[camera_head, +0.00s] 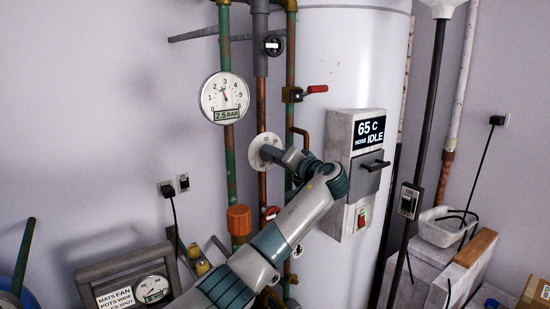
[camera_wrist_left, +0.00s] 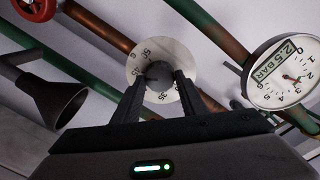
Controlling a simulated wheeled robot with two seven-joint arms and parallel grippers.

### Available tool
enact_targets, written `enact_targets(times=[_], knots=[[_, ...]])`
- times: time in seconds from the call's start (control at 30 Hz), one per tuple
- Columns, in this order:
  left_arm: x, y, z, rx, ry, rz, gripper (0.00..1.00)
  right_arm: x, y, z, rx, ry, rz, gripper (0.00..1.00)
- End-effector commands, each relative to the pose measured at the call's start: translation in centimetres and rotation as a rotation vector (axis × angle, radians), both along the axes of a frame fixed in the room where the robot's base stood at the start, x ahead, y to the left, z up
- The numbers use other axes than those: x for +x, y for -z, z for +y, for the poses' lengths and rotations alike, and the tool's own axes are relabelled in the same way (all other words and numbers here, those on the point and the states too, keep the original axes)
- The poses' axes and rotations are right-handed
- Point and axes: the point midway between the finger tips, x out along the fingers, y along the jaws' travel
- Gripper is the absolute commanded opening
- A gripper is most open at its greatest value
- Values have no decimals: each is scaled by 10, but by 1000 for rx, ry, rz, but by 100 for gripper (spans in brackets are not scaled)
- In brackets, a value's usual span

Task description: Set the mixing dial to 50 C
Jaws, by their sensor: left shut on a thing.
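The mixing dial is a round white plate (camera_head: 257,146) with numbers around its edge, mounted on the pipework left of the white tank. My left gripper (camera_head: 272,154) reaches it from the lower right and covers part of it. In the left wrist view the dial plate (camera_wrist_left: 138,68) faces me, and my left gripper's fingers (camera_wrist_left: 158,80) stand on both sides of the dark central knob (camera_wrist_left: 159,73), shut on it. Some numbers show around the rim, but the setting cannot be read. My right gripper is not in view.
A pressure gauge (camera_head: 225,97) marked 2.5 BAR is above left of the dial. A control box (camera_head: 341,160) showing "65 C HOSE IDLE" is on the tank (camera_head: 340,60) to the right. Red-handled valves (camera_head: 314,89) and vertical pipes stand close around the dial.

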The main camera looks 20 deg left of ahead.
Motion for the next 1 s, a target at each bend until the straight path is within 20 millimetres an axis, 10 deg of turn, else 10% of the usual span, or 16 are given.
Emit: enact_targets(times=[1.0], knots=[[2,0,-2,530,2,682,16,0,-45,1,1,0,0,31]])
